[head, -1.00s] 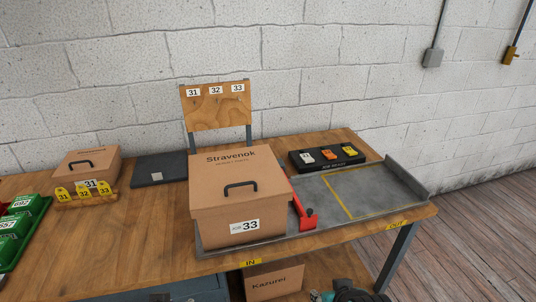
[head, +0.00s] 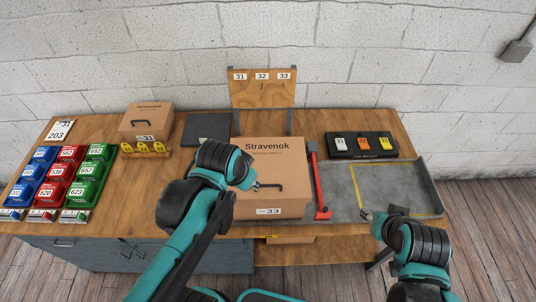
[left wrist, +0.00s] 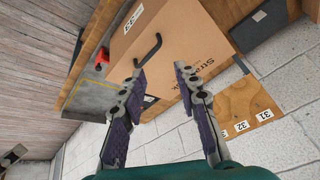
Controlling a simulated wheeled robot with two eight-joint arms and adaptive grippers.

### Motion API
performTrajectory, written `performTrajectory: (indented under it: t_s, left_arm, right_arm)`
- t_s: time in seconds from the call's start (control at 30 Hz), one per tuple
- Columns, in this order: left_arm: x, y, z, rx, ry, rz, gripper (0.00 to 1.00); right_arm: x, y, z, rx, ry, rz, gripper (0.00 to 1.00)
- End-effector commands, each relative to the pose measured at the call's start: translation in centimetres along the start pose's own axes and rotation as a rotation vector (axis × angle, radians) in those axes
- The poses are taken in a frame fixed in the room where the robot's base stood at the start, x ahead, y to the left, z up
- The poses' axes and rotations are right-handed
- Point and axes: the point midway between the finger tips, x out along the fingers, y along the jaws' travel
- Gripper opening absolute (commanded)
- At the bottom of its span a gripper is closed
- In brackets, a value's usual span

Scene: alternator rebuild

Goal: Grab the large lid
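The large lid (head: 290,170) is brown cardboard, marked "Stravenok", with a black handle, and sits on the big box labelled 33 (head: 268,211). The lid (left wrist: 180,28) and its black handle (left wrist: 150,48) also show in the left wrist view. My left gripper (head: 254,186) is over the lid's left part, close to the handle. In the left wrist view its two fingers (left wrist: 161,70) are spread with nothing between them, and the handle lies just beyond the tips. My right gripper (head: 367,214) is over the grey tray's front, apart from the box; its opening is unclear.
A red lever (head: 319,190) stands right of the box, by the grey tray (head: 390,180). A black holder (head: 345,152) with numbered tags is behind the tray. A smaller lidded box (head: 145,124), yellow tags (head: 146,151) and coloured bins (head: 55,175) are at left.

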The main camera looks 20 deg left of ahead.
Motion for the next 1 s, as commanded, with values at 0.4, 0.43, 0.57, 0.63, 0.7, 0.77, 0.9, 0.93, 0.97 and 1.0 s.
performTrajectory:
  t_s: [0.4,0.43,0.57,0.63,0.7,0.77,0.9,0.93,0.97,1.0]
  left_arm:
    - [6.4,1.9,-4.4,0.69,-0.265,0.221,0.32]
    - [6.9,2.1,-4.5,0.731,-0.278,0.24,0.32]
    - [8.5,2.7,-4.9,0.86,-0.314,0.301,0.32]
    - [9.0,2.9,-4.9,0.896,-0.324,0.319,0.32]
    - [9.6,3.0,-4.7,0.913,-0.328,0.328,0.32]
    - [10.3,3.1,-4.5,0.918,-0.33,0.331,0.32]
    - [11.8,3.2,-3.8,0.917,-0.329,0.33,0.32]
    - [12.1,3.1,-3.6,0.916,-0.329,0.33,0.32]
    - [12.4,3.1,-3.5,0.916,-0.329,0.329,0.32]
    - [13.0,3.0,-3.3,0.916,-0.329,0.329,0.32]
  right_arm:
    - [0.0,0.0,0.1,0.0,0.0,0.0,0.4]
    - [0.0,0.0,0.1,0.0,0.0,0.0,0.4]
    - [0.0,0.0,0.0,0.0,0.0,0.0,0.4]
    - [0.0,0.0,0.1,0.0,0.0,0.0,0.4]
    - [0.1,0.0,0.1,0.0,0.0,0.0,0.4]
    - [0.1,0.0,0.2,0.0,0.0,0.0,0.4]
    - [0.3,0.0,0.3,0.0,0.0,0.0,0.4]
    - [0.3,0.0,0.3,0.0,0.0,0.0,0.4]
    - [0.4,0.0,0.3,0.0,0.0,0.0,0.4]
    - [0.4,0.0,0.3,0.0,0.0,0.0,0.4]
